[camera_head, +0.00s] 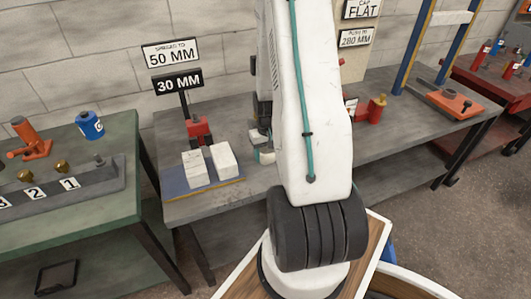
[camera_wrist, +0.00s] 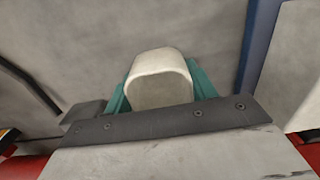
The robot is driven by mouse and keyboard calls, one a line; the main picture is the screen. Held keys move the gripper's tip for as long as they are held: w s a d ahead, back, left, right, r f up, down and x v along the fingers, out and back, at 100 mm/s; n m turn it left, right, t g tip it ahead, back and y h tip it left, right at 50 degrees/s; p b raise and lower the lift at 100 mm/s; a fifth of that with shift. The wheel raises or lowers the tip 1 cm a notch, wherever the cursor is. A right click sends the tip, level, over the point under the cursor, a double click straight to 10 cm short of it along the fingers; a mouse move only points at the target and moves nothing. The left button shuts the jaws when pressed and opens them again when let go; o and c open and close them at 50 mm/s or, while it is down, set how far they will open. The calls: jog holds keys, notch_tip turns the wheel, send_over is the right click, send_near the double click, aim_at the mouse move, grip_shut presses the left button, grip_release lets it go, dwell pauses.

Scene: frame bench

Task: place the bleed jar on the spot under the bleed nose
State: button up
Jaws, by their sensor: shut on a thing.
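My gripper (camera_wrist: 160,92) is shut on a pale, rounded, cream-coloured thing, apparently the bleed jar (camera_wrist: 160,80), with a teal finger on each side of it. In the head view my gripper (camera_head: 261,156) is mostly hidden behind my white arm. It is low over the grey bench (camera_head: 350,155), to the right of two white blocks. I cannot tell whether the held thing touches the bench. The bleed nose and the spot under it cannot be made out; my arm covers part of the bench.
Two white blocks (camera_head: 209,165) stand on a blue-edged plate, with a red post and a "30 MM" sign (camera_head: 179,83) behind. A green bench (camera_head: 100,215) is at left.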

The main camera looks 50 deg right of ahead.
jog(key=o, duration=1)
notch_tip(320, 180, up, 12)
jog(key=w+a+r+n, duration=0.2)
jog(key=a+r, duration=0.8)
jog(key=s+a+r+n, duration=0.1)
jog(key=s+a+r, duration=0.3)
jog(key=a, duration=0.2)
jog(key=s+a+r+n, duration=0.2)
jog(key=s+a+r, duration=0.2)
jog(key=a, duration=0.3)
jog(key=s+a+r+n+t, duration=0.1)
jog(key=s+a+r, duration=0.3)
jog(key=s+a, duration=0.2)
jog(key=shift+s+a+r, duration=0.25)
jog(key=shift+a, duration=0.5)
